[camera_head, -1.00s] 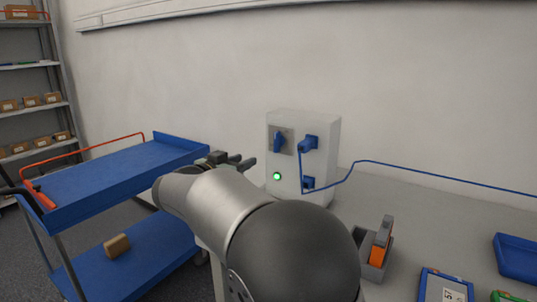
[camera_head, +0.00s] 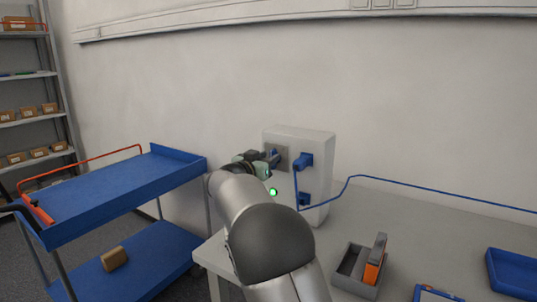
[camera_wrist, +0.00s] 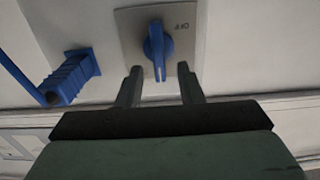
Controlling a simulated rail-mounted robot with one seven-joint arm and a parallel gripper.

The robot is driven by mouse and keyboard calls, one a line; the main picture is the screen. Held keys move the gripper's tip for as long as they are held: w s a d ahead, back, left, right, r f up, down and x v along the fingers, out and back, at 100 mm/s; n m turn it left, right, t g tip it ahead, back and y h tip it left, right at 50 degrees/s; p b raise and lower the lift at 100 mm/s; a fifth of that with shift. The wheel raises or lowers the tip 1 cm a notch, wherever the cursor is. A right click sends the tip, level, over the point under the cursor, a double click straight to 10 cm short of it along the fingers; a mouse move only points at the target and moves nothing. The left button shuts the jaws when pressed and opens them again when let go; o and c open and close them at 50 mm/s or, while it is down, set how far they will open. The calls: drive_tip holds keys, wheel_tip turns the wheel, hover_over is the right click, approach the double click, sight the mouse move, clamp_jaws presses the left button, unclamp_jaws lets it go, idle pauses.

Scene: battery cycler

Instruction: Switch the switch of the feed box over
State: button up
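The feed box (camera_head: 318,165) is a white box on the table against the wall, with a lit green lamp (camera_head: 273,191) on its front. In the wrist view its blue rotary switch (camera_wrist: 158,48) sits on a grey plate (camera_wrist: 128,22). The word OFF is printed upside down to the right of the knob. My gripper (camera_wrist: 159,71) is open, with one finger on each side of the knob's lower end in the picture. It holds nothing. In the head view my gripper (camera_head: 263,157) is in front of the switch and partly hides it.
A blue plug (camera_wrist: 72,75) with a blue cable is beside the switch. The cable (camera_head: 400,183) runs right along the wall. A grey holder (camera_head: 352,268) with an orange-marked item and a blue tray (camera_head: 512,272) are on the table. A blue cart (camera_head: 110,195) stands at left.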

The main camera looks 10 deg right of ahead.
drive_tip(key=shift+w+d, duration=0.4)
clamp_jaws()
